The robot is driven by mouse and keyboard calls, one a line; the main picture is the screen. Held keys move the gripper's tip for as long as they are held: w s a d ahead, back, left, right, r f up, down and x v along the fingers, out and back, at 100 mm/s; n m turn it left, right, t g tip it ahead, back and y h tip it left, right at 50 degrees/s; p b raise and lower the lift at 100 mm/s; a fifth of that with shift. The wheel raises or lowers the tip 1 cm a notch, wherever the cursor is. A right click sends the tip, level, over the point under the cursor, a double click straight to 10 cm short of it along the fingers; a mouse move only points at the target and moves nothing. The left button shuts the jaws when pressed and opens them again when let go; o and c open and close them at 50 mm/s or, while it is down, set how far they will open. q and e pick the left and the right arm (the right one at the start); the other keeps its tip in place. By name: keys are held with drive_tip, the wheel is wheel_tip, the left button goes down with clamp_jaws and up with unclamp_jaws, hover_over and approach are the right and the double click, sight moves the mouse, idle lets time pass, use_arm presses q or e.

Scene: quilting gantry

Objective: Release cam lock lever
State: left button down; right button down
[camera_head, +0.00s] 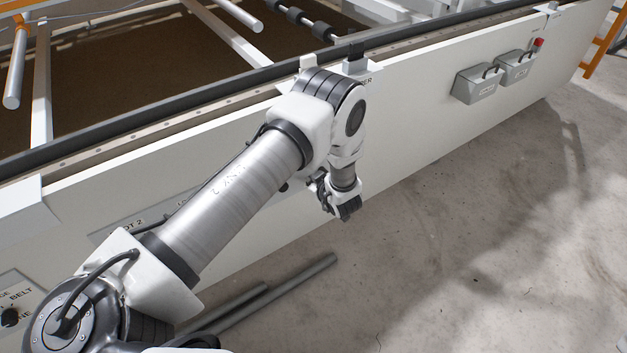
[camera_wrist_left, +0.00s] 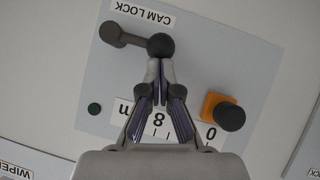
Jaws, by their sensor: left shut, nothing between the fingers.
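In the left wrist view, the cam lock lever (camera_wrist_left: 130,39) is a short grey arm running from a round pivot at left to a black ball knob at right. It sits on a pale grey panel (camera_wrist_left: 255,65), beside an upside-down CAM LOCK label (camera_wrist_left: 144,12). My left gripper (camera_wrist_left: 160,66) is shut and empty, with its fingertips right at the ball knob's lower edge. I cannot tell whether they touch it. In the head view my left gripper (camera_head: 345,208) is beside the white side panel (camera_head: 420,115), and the lever is hidden there. My right gripper is out of view.
Grey boxes (camera_head: 477,84) hang on the side panel farther along. Metal tubes (camera_head: 285,285) lie on the concrete floor, which is otherwise clear at right.

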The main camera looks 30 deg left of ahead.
use_arm(q)
drive_tip(key=shift+s+f, duration=0.1)
drive_tip(key=shift+f, duration=0.05)
wheel_tip(320, 180, down, 9)
drive_tip(key=w+d+n+t+b, duration=0.1)
drive_tip(key=w+n+t+b, duration=0.1)
drive_tip(key=n+t+b, duration=0.6)
drive_tip(key=shift+w+f+n+t+b, duration=0.2)
drive_tip(key=shift+w+n+t+b, duration=0.2)
drive_tip(key=shift+n+b, duration=0.5)
idle(0.6)
